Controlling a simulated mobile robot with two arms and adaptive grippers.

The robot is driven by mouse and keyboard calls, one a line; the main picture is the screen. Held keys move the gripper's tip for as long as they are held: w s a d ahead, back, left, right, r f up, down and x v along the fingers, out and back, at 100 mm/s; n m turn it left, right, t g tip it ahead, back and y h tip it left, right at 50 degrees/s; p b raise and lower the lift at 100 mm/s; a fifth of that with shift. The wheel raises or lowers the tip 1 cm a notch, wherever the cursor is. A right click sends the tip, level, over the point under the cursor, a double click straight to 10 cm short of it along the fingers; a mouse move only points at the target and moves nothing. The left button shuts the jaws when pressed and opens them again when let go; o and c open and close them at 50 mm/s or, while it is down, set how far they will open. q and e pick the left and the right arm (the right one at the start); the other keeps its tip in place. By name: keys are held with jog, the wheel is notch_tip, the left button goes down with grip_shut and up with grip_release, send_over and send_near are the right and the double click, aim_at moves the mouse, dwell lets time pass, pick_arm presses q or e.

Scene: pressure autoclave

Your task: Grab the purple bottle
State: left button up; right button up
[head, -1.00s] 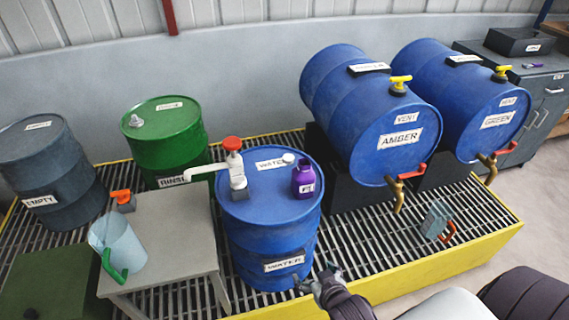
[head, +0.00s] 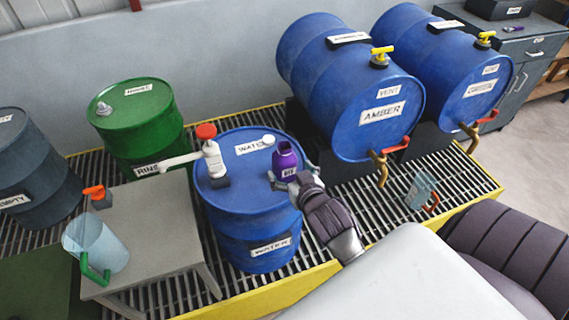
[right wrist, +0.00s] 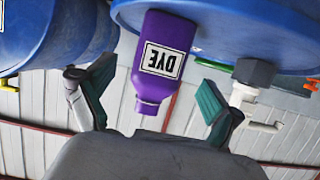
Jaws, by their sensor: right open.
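The purple bottle (head: 285,160) stands upright on top of the blue water drum (head: 229,196), near its right edge, with a white label reading DYE. In the right wrist view the purple bottle (right wrist: 163,62) appears upside down between the two fingers. My right gripper (head: 290,182) is at the bottle's front side, its fingers apart. It also shows in the right wrist view (right wrist: 157,108), open, with a visible gap between each finger and the bottle. My left gripper is not in view.
A white pump with a red cap (head: 212,152) stands on the same drum, left of the bottle. The amber drum (head: 350,90) lies behind and to the right. A grey table (head: 160,235) with a clear jug (head: 95,243) is at left.

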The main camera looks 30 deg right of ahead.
aim_at(284, 164)
jog(key=x, duration=0.5)
jog(key=shift+d+f+p, duration=0.1)
jog(key=shift+f+p, duration=0.15)
jog(key=shift+p, duration=0.05)
jog(key=shift+r, duration=0.1)
jog(key=c, duration=1.5)
jog(key=shift+r, duration=0.1)
